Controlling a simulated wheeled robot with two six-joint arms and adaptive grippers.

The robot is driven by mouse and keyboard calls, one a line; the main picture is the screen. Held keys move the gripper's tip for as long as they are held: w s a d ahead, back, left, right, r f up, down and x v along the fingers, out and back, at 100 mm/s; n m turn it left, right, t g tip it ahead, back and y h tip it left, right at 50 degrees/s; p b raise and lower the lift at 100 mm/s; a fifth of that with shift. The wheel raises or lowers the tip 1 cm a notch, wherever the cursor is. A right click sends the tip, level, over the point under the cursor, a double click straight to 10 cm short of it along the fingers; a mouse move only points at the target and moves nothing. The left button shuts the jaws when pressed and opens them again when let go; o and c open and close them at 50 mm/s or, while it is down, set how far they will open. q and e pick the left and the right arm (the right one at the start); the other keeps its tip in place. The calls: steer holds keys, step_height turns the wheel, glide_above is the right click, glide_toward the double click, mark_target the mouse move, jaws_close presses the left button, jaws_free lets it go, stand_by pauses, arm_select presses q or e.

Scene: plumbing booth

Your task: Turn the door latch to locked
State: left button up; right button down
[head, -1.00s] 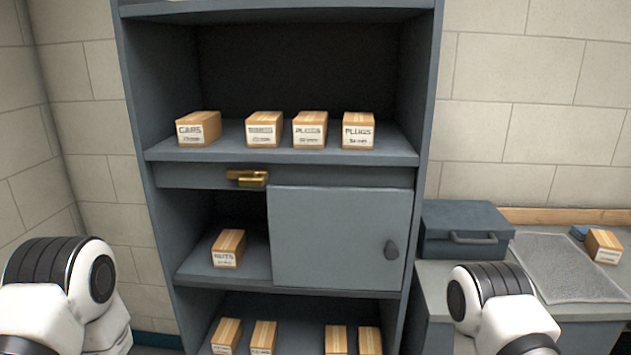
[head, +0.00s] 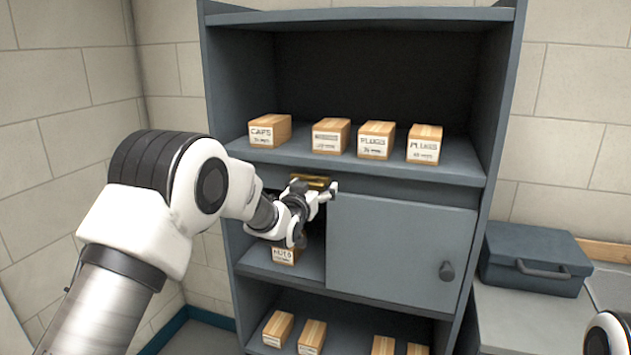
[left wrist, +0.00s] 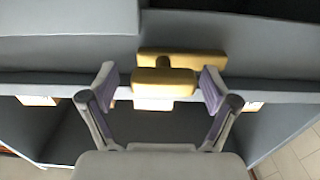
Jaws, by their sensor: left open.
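The brass latch (head: 314,181) is on the shelf rail above the grey cabinet door (head: 395,252). In the left wrist view it shows as a yellow plate with a yellow knob bar (left wrist: 164,82) in front of it. My left gripper (head: 318,197) is at the latch, partly covering it in the head view. In the left wrist view its two fingers (left wrist: 158,82) are open, one on each side of the knob bar, with gaps visible between. The door is shut, with a dark knob (head: 446,270) at its right. My right gripper is not in view.
Several labelled boxes (head: 376,140) stand on the shelf above the latch. A NUTS box (head: 285,254) sits below, partly hidden by my gripper. A blue-grey toolbox (head: 535,262) stands on the bench to the right.

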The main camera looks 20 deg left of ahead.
arm_select(q)
steer(key=shift+a, duration=0.25)
steer(key=shift+w+d, duration=0.1)
jaws_close()
steer(key=shift+n+b, duration=0.3)
steer(key=shift+b, duration=0.05)
steer(key=n+b, duration=0.2)
steer(key=n, duration=0.1)
steer(key=shift+f, duration=0.15)
steer(key=n+b, duration=0.2)
steer(key=n, duration=0.3)
steer(key=n+b, duration=0.1)
steer(key=n, duration=0.3)
steer(key=n+b, duration=0.1)
steer(key=n, duration=0.4)
steer(key=shift+n, duration=0.3)
